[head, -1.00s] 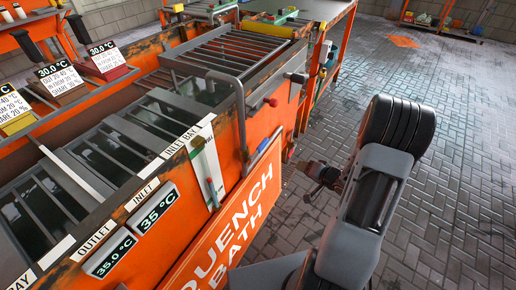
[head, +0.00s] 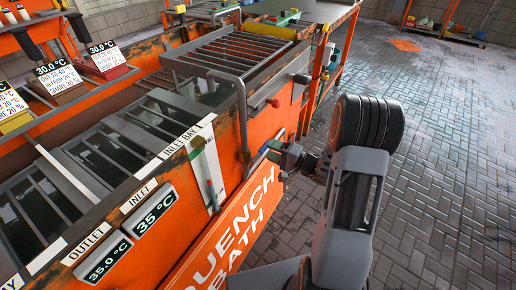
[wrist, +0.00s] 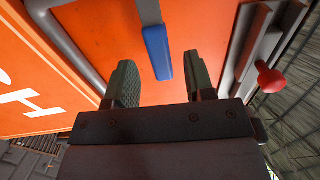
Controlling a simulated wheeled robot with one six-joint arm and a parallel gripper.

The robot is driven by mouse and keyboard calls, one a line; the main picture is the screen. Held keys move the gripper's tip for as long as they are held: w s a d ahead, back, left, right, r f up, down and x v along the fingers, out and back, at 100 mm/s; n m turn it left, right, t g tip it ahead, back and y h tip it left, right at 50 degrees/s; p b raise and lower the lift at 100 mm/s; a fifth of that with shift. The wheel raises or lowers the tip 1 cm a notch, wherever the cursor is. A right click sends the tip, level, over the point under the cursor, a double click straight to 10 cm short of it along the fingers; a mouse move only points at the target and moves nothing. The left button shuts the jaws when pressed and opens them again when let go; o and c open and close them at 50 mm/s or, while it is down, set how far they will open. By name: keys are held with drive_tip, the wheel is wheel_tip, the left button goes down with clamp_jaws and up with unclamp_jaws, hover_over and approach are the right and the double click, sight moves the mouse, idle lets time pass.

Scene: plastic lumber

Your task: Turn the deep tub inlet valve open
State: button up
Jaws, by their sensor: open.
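A blue lever handle (wrist: 158,52) on the orange front of the quench bath shows in the wrist view; I take it for the inlet valve, but no label on it is readable. My gripper (wrist: 159,60) is open, with its two dark fingers on either side of the blue handle's lower end. The fingers are apart from it and nothing is held. In the head view my gripper (head: 274,150) is close to the tank's front, right of the QUENCH BATH sign (head: 232,232). There my gripper and arm hide most of the blue handle.
A red knob (wrist: 271,78) sticks out to the right of the gripper; a red knob also shows in the head view (head: 273,103). A grey pipe (head: 241,120) bends down the tank's front. The brick floor (head: 440,190) to the right is clear.

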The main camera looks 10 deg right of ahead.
drive_tip(key=shift+b+x, duration=0.55)
drive_tip(key=shift+x, duration=2.1)
drive_tip(key=shift+c, duration=0.3)
